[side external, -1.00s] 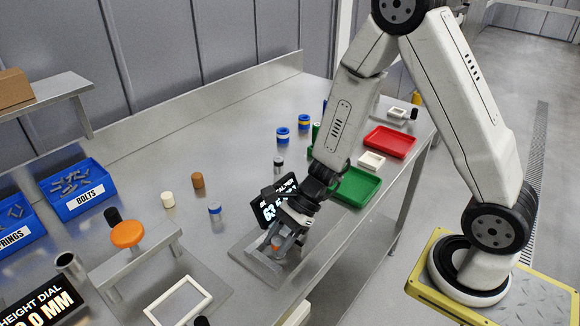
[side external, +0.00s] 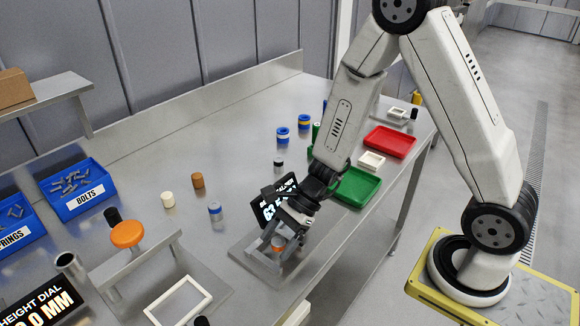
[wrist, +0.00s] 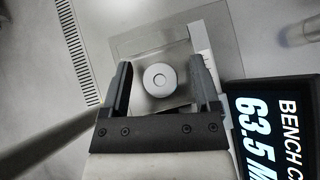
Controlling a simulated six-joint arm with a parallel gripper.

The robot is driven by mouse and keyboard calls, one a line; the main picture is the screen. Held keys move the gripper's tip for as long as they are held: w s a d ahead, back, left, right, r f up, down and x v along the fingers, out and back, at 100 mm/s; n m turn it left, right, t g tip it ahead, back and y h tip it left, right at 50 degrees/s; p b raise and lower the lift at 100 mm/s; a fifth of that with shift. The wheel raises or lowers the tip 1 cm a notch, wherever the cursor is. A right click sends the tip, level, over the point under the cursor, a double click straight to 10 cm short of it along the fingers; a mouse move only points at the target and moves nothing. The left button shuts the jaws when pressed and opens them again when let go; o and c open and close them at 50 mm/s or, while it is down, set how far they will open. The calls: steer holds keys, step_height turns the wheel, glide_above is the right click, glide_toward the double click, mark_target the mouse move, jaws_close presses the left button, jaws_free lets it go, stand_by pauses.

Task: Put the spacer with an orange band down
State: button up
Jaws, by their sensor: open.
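The spacer with an orange band (side external: 278,243) stands upright on the bench caliper's plate (side external: 245,254) in the side view. In the wrist view the spacer (wrist: 160,79) shows from above as a pale round top with a centre hole; its band is hidden there. My gripper (side external: 277,250) is low over the plate. In the wrist view my gripper (wrist: 163,80) is open, with one finger on each side of the spacer and a gap to each. The caliper display (wrist: 275,115) reads 63.5, partly cut off.
Left of the plate stands a fixture with an orange disc (side external: 127,234) and a white frame (side external: 178,301). Small cylinders, such as a grey-blue one (side external: 215,212), stand behind. Green (side external: 357,187) and red (side external: 390,141) trays lie right.

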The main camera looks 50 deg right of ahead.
steer(key=v, duration=1.2)
stand_by(0.6)
steer(key=shift+s+d+f+n+t+h, duration=0.15)
steer(key=shift+s+d+n+h, duration=0.3)
steer(key=shift+n+h, duration=1.95)
steer(key=shift+s+d+f+n+t+h, duration=0.15)
steer(key=shift+s+n+h, duration=0.45)
steer(key=shift+n, duration=3.75)
steer(key=shift+s+d+f+n+t+h, duration=0.1)
steer(key=shift+s+d+n+h, duration=0.4)
steer(key=shift+n+h, duration=1.9)
steer(key=shift+s+a+n+y, duration=0.1)
steer(key=shift+n+y, duration=0.85)
steer(key=shift+y, duration=0.05)
